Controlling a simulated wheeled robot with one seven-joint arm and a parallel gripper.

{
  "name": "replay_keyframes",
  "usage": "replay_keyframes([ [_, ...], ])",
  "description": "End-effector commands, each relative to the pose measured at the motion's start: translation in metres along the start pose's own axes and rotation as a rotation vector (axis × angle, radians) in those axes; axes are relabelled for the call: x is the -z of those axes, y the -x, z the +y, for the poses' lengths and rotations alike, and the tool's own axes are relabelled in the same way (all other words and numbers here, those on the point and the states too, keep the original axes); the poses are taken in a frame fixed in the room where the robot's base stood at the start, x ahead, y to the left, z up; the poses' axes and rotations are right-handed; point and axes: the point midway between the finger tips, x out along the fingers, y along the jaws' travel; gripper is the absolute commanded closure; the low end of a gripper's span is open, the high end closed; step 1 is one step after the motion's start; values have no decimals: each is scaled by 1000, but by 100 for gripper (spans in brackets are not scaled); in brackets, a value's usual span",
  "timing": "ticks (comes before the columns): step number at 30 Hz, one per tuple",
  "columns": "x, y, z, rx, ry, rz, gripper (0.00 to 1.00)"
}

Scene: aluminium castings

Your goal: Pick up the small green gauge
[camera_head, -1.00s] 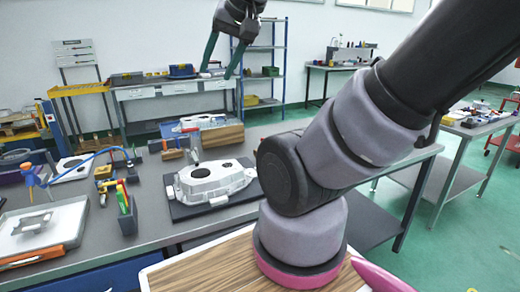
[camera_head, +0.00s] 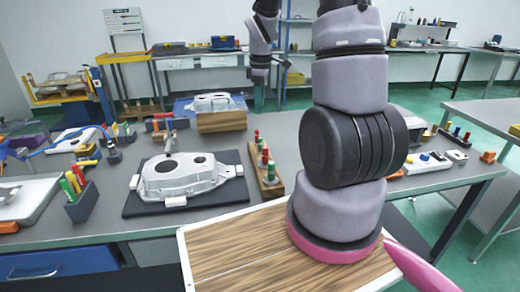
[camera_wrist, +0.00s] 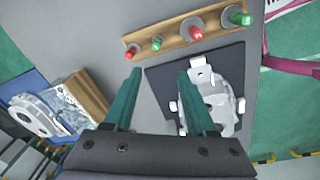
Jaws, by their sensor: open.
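The small green gauge (camera_wrist: 156,42) stands in a long wooden rack (camera_wrist: 174,36), second from the rack's far end, between a small red gauge (camera_wrist: 132,53) and a larger red gauge (camera_wrist: 195,31). A larger green gauge (camera_wrist: 236,15) is at the near end. In the head view the rack (camera_head: 275,189) stands right of the casting, and the small green gauge (camera_head: 261,145) is partly hidden among its neighbours. My gripper (camera_wrist: 160,74) is open and empty. In the wrist view its fingertips appear just below the small green gauge, apart from it.
A grey aluminium casting (camera_head: 180,177) lies on a dark mat (camera_head: 140,206) left of the rack. A wooden block (camera_head: 222,121) with another casting stands behind. A holder (camera_head: 82,205) with coloured pens is at left, a white fixture (camera_head: 420,165) at right.

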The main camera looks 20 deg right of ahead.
Motion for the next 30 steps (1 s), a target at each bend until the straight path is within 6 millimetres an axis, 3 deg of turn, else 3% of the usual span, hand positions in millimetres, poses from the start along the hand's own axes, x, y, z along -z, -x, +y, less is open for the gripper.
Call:
replay_keyframes([
  [1,-1,-16,3,21,45,-14,43],
  [3,-2,-30,6,36,98,-24,43],
  [12,-4,-75,7,56,160,-36,43],
  [23,-4,-111,7,53,157,-35,43],
  [30,-3,-146,7,54,156,-35,43],
])
